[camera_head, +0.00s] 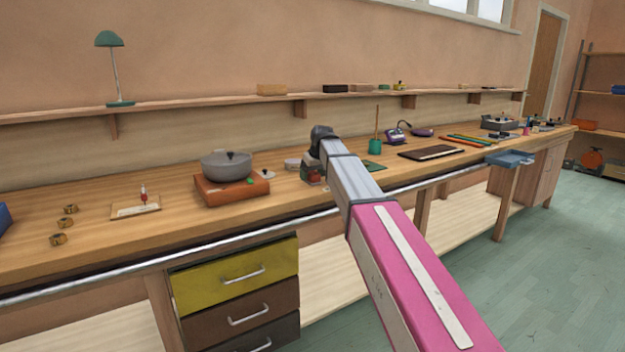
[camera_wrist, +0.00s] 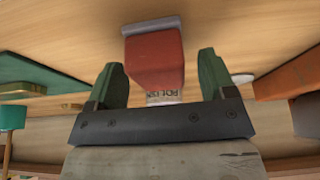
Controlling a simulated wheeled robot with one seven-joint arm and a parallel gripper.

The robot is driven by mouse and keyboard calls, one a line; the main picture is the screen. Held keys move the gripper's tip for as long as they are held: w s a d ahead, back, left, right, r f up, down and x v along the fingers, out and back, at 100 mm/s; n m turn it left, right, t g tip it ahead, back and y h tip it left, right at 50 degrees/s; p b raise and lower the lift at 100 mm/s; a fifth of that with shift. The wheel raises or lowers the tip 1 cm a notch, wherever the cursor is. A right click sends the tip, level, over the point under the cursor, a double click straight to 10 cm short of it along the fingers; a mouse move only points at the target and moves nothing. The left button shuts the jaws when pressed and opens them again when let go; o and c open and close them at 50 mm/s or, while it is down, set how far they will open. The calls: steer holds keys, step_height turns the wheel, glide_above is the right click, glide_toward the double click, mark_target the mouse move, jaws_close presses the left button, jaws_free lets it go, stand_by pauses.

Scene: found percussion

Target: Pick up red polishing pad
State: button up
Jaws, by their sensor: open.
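My gripper (camera_wrist: 161,72) is open, with one green finger on each side of the pad and a visible gap on both sides. In the head view my gripper (camera_head: 312,165) is low over the bench, and my arm hides part of that area. Whether the fingertips reach down beside the pad is hard to tell.
An orange burner box (camera_head: 232,188) with a grey pot (camera_head: 226,165) stands left of my gripper. A small white disc (camera_wrist: 243,78) lies near the pad. A shelf (camera_head: 205,104) runs along the wall behind.

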mark_target(312, 172)
steer(key=c, duration=1.1)
steer(key=shift+r, duration=0.15)
steer(key=shift+r, duration=0.55)
step_height(312, 172, up, 3)
steer(key=shift+f, duration=0.2)
steer(key=s+a+r, duration=0.7)
steer(key=s, duration=0.2)
steer(key=shift+a, duration=0.3)
